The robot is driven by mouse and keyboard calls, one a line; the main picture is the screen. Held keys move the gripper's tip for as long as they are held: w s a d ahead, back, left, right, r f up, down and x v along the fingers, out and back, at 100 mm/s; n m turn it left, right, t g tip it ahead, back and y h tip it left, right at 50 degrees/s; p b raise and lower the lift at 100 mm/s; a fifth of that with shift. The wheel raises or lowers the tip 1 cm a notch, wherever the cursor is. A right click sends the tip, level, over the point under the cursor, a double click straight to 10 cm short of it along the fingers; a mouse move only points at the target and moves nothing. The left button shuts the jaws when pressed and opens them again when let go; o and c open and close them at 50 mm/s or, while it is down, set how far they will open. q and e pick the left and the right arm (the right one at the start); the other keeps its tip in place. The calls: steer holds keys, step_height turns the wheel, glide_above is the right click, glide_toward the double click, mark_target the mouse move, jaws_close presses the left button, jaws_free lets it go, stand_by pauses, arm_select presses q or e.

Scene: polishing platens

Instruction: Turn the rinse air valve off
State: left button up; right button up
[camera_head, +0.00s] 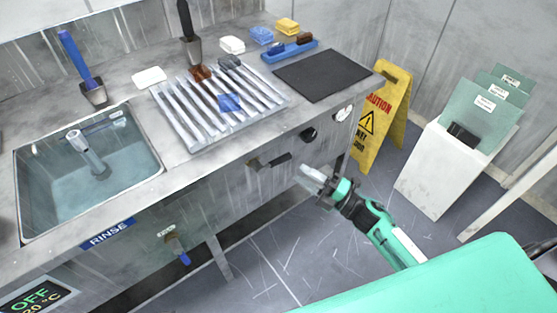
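A valve with a black lever handle (277,160) is on the front of the metal bench; the lever points roughly along the bench front. A second valve with a blue handle (184,258) hangs lower on the front, below the blue RINSE label (107,234), its handle pointing down. I cannot tell from lettering which one is the rinse air valve. My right gripper (312,178) is in front of the bench, just right of and below the black lever, apart from it. Its fingers are too small and pale to tell open from shut. My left gripper is out of view.
A sink (90,165) with a tap is at the left. A slatted rack (205,125) and a black mat (322,75) lie on the bench. A black knob (308,134) is on its front. A yellow caution sign (381,118) and a white stand (440,172) are at the right.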

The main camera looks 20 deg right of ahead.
mark_target(283, 162)
steer(key=x, duration=0.7)
steer(key=shift+w+a+r+p, duration=0.1)
steer(key=shift+w+a+p, duration=0.05)
steer(key=shift+w+p, duration=0.15)
steer(key=shift+w+a+r, duration=0.1)
steer(key=shift+w+a, duration=0.25)
steer(key=shift+a, duration=0.05)
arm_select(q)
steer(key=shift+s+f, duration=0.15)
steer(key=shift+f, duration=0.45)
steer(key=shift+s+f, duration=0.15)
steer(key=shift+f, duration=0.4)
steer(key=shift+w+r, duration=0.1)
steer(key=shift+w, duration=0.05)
arm_select(e)
jaws_close()
